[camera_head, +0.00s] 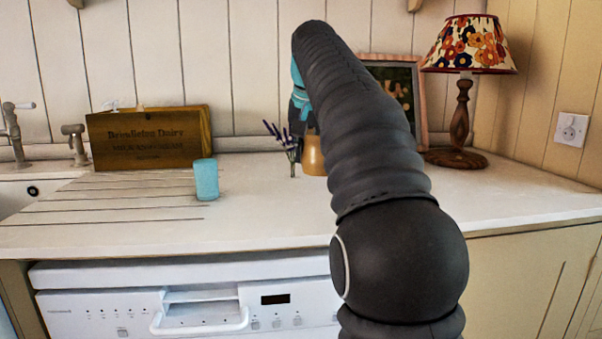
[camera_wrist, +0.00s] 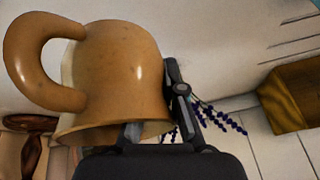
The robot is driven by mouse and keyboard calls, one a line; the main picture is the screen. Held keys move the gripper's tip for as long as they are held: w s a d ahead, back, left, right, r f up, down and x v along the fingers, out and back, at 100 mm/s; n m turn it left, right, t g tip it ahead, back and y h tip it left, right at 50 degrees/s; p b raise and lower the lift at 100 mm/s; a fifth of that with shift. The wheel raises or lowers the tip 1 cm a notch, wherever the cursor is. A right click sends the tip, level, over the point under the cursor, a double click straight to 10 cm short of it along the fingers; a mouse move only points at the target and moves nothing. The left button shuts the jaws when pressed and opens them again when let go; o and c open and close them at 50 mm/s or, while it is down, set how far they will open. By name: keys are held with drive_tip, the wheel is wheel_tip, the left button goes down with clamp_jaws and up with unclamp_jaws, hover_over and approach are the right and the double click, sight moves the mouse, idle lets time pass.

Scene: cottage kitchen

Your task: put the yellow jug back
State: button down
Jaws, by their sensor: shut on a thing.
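The yellow jug (camera_head: 314,156) is an ochre jug on the worktop side of my arm, partly hidden behind the arm in the head view. In the wrist view the jug (camera_wrist: 115,75) fills the left half, its loop handle to the left and its rim towards my gripper. My gripper (camera_wrist: 155,132) is shut on the jug at its rim, with one finger along the outside of the wall. In the head view my gripper (camera_head: 301,110) is mostly hidden by the arm, above the jug. I cannot tell whether the jug's base touches the worktop.
Lavender sprigs (camera_head: 288,150) are close to the jug's left. A turquoise cup (camera_head: 206,180) and a wooden crate (camera_head: 150,138) stand further left, near the sink (camera_head: 30,190). A lamp (camera_head: 461,115) and picture frame (camera_head: 405,88) are behind right. The right front worktop (camera_head: 510,195) is clear.

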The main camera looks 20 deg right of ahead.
drive_tip(key=shift+w+a+f, duration=0.1)
drive_tip(key=shift+w+f, duration=0.25)
drive_tip(key=shift+w, duration=0.3)
drive_tip(key=shift+f+b, duration=0.8)
drive_tip(key=shift+f, duration=1.25)
drive_tip(key=c, duration=1.3)
unclamp_jaws()
drive_tip(key=shift+f, duration=0.15)
drive_tip(key=shift+o, duration=0.2)
drive_tip(key=p+v, duration=0.1)
drive_tip(key=v, duration=1)
drive_tip(key=shift+r+p, duration=0.3)
drive_tip(key=shift+s+r, duration=0.2)
drive_tip(key=shift+r, duration=0.1)
drive_tip(key=shift+s+a, duration=0.1)
drive_tip(key=shift+a, duration=0.05)
